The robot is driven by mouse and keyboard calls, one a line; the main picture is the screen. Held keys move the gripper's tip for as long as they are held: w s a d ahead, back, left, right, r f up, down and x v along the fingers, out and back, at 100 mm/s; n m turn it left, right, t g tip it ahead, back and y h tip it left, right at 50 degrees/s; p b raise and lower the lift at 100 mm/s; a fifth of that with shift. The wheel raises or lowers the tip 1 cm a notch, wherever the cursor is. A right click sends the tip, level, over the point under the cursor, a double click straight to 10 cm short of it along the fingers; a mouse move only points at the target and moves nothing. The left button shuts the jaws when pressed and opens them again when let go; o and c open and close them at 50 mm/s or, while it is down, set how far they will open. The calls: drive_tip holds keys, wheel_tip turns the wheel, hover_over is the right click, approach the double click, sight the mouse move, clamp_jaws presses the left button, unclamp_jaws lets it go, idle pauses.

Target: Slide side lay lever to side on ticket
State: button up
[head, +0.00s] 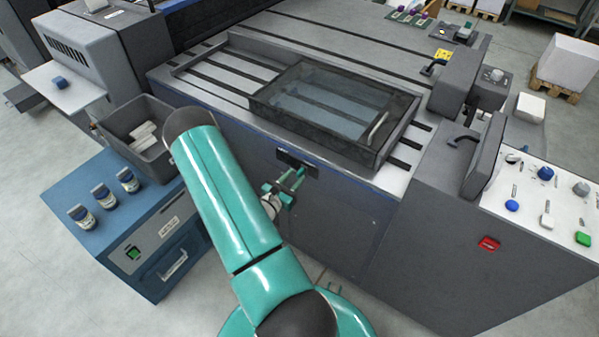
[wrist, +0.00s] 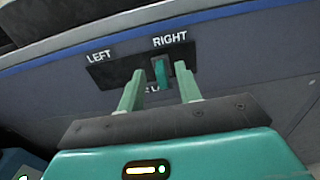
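The side lay lever (wrist: 161,74) is a small teal upright tab on a dark plate (wrist: 112,73) lettered LEFT and RIGHT in the wrist view. It stands toward the RIGHT end of the plate. The dark plate also shows on the machine's front face in the head view (head: 283,157). My gripper (wrist: 160,77) is open, its two green fingers on either side of the lever, with gaps visible; whether they reach its depth is unclear. My gripper also shows just in front of the plate in the head view (head: 293,181). I see no ticket with readable writing.
A glass-topped frame (head: 325,107) lies on the machine bed above the plate. A blue cabinet (head: 110,240) at left bears several small jars, a grey bin (head: 112,124) and a white label (head: 168,227), too small to read. A control console (head: 545,205) stands at right.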

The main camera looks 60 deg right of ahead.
sight(297, 175)
drive_tip(key=shift+s+d, duration=0.15)
drive_tip(key=shift+d, duration=0.75)
drive_tip(key=shift+s+d, duration=0.1)
drive_tip(key=shift+d, duration=0.8)
drive_tip(key=shift+c, duration=0.2)
clamp_jaws()
drive_tip(key=w, duration=0.5)
drive_tip(key=w+d, duration=0.1)
drive_tip(key=w, duration=0.1)
drive_tip(key=shift+w, duration=0.2)
drive_tip(key=shift+o, duration=0.2)
unclamp_jaws()
drive_tip(key=shift+w, duration=0.1)
